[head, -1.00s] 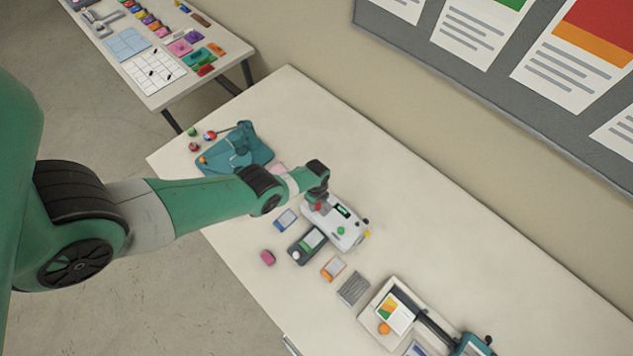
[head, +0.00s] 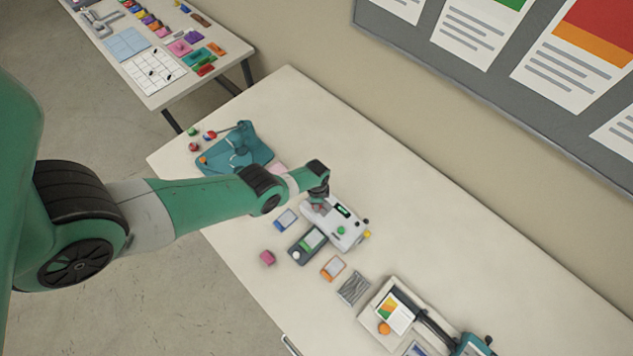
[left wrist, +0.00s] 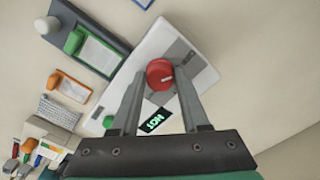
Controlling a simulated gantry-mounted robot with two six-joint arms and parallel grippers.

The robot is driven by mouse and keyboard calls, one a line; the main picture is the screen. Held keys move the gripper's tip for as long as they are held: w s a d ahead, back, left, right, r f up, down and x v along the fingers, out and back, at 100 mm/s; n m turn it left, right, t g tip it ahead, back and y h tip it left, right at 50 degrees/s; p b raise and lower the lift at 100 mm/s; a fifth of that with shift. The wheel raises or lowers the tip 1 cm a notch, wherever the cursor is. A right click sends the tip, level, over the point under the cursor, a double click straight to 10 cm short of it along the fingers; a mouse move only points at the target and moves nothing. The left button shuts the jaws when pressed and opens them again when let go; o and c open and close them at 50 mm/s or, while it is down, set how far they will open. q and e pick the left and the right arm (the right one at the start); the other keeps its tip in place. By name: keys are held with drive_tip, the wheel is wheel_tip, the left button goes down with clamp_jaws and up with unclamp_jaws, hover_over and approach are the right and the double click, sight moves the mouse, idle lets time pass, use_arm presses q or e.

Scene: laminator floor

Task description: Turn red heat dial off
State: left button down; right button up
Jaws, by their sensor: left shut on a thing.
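The white laminator (head: 345,235) lies on the table in the head view, with a green button and a small dark display. The left wrist view shows its red heat dial (left wrist: 160,72), round with a pale mark pointing to the right of the picture. My left gripper (left wrist: 160,75) is shut on the red dial, one finger on each side. In the head view the gripper (head: 318,203) covers most of the dial. My right gripper is not in view.
A teal trimmer (head: 240,150) stands behind my arm. The table's wall side is clear.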

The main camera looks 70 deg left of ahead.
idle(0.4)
use_arm(q)
drive_tip(key=shift+c, duration=2)
unclamp_jaws()
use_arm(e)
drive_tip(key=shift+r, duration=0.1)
